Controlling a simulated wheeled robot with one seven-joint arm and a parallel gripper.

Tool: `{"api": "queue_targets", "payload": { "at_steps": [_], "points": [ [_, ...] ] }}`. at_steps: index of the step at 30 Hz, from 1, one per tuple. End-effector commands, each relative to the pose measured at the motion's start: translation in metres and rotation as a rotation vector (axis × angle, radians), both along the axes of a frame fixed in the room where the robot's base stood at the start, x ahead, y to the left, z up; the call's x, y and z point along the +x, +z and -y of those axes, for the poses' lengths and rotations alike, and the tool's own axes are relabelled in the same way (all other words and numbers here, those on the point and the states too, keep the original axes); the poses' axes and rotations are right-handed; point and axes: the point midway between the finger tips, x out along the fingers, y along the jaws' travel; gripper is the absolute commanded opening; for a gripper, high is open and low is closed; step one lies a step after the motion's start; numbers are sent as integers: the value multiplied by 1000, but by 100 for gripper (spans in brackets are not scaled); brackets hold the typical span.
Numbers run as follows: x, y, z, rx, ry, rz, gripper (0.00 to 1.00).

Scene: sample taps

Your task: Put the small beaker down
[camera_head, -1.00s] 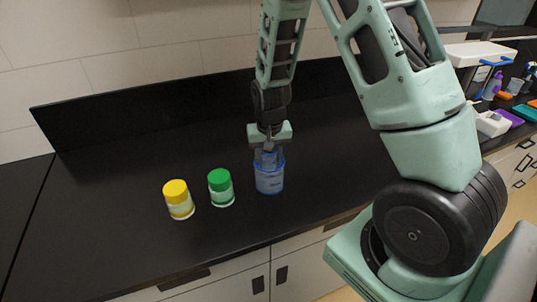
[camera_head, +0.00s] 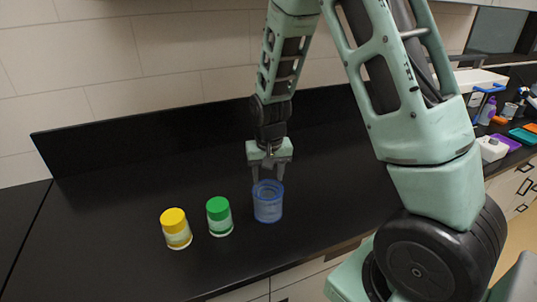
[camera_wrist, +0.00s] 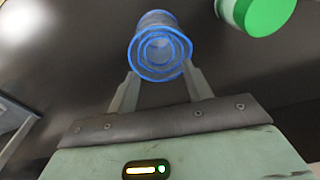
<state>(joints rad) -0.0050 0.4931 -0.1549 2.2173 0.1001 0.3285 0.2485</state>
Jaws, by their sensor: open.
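The small beaker (camera_head: 268,205) is clear with a blue rim and stands upright on the black counter (camera_head: 150,170). In the wrist view the beaker (camera_wrist: 158,50) shows its blue rings just beyond the fingertips. My gripper (camera_head: 269,178) is open and empty, pointing down just above and behind the beaker's rim. In the wrist view my gripper (camera_wrist: 160,85) has its two fingers spread apart, with the beaker's near edge seen between and past their tips.
A green-lidded jar (camera_head: 219,217) stands close left of the beaker, and a yellow-lidded jar (camera_head: 176,229) is further left. The green lid (camera_wrist: 262,12) also shows in the wrist view. A black backsplash (camera_head: 140,140) runs behind. The counter's left part is clear.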

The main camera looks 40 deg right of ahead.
Motion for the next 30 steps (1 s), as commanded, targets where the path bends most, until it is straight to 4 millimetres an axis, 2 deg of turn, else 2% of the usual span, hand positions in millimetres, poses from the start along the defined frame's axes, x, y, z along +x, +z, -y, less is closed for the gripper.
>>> {"api": "queue_targets", "payload": {
  "at_steps": [3, 9, 15, 20, 23, 26, 27, 29, 30],
  "points": [
    [-1, 27, -2, 0, 0, 9, 50],
    [-4, 63, -3, -1, 0, 11, 50],
    [-7, 81, -4, -1, 1, 7, 50],
    [-9, 85, -10, 3, 15, 5, 50],
    [-19, 89, -44, 26, 109, -1, 50],
    [-48, 96, -106, 58, 308, -14, 50],
    [-66, 100, -134, 69, 409, -22, 50],
    [-98, 104, -170, 80, 560, -36, 50],
    [-121, 106, -190, 82, 663, -44, 50]
  ]
}}
